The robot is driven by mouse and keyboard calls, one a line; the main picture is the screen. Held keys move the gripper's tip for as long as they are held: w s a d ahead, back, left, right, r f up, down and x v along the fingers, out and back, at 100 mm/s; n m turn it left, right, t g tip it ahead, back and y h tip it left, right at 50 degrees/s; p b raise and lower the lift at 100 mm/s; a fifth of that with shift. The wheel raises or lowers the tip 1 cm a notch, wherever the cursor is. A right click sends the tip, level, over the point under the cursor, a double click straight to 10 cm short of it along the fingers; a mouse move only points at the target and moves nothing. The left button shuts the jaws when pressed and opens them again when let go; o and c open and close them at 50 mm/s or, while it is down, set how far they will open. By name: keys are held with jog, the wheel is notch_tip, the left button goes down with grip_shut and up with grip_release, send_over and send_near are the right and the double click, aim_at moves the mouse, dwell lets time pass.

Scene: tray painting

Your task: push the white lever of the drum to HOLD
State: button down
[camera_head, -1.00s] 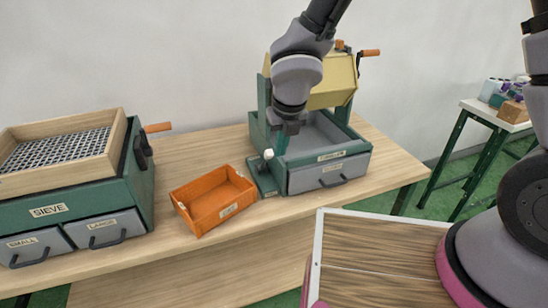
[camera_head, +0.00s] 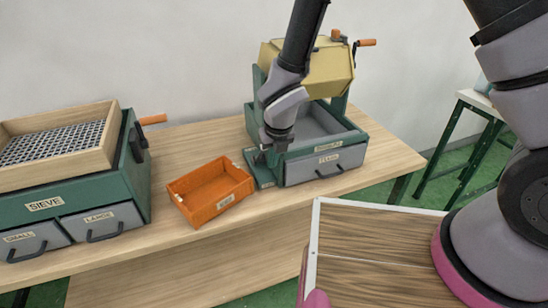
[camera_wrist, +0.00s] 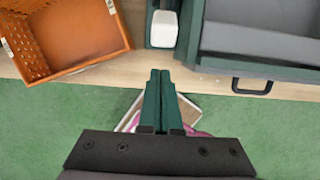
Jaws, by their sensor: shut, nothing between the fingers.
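The drum machine has a yellow drum (camera_head: 318,72) in a green frame, above a grey drawer (camera_head: 325,166) with a small label. Its white lever knob (camera_wrist: 163,28) shows in the wrist view, on the green strip left of the drawer. My gripper (camera_wrist: 160,73) is shut and empty, its two green fingers side by side; in that picture the tips lie below the knob, with a gap between. In the head view my gripper (camera_head: 272,150) is over the lever spot and largely hides it. No HOLD marking is readable.
An orange tray (camera_head: 223,207) sits on the wooden table, left of the drum machine. The green sieve box (camera_head: 125,180) stands further left. A wood-topped board with a white edge (camera_head: 313,240) is in front. Bare table shows to the drum's right.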

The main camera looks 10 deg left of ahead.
jog(key=shift+w+a+r, duration=0.35)
jog(key=shift+w+r, duration=0.15)
jog(key=shift+w, duration=0.1)
jog(key=shift+w+a+r, duration=0.35)
jog(key=shift+w+r, duration=0.15)
jog(key=shift+w, duration=0.1)
jog(key=shift+w+a+r, duration=0.25)
jog(key=shift+w+r, duration=0.25)
jog(key=w+a+r, duration=0.2)
jog(key=w+a, duration=0.4)
jog(key=w, duration=0.5)
jog(key=shift+a+r, duration=0.35)
jog(key=shift+a, duration=0.05)
jog(key=shift+w, duration=0.15)
jog(key=shift+r, duration=0.15)
